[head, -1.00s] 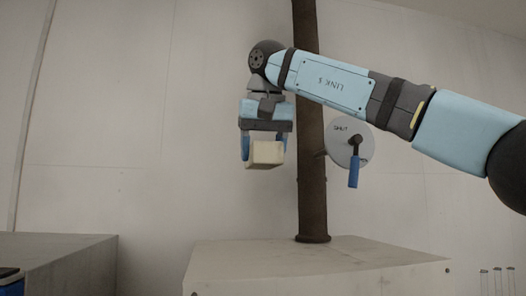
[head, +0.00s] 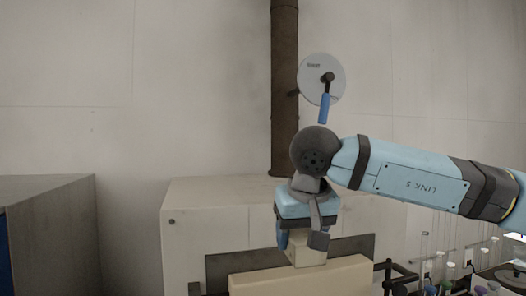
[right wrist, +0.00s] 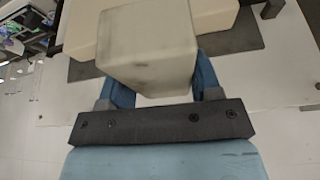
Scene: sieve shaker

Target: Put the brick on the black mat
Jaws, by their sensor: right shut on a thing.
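My right gripper (head: 305,243) is shut on a small pale brick (head: 308,252), with its blue fingers pointing down. In the right wrist view the brick (right wrist: 148,45) sits between the two blue fingers and fills the upper middle. In the head view the brick is just above a longer cream block (head: 300,280); I cannot tell if they touch. My left gripper is not in view.
A grey cabinet (head: 50,225) is at left. Tubes with coloured caps (head: 450,280) and a black clamp-like fixture (head: 400,275) are at lower right.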

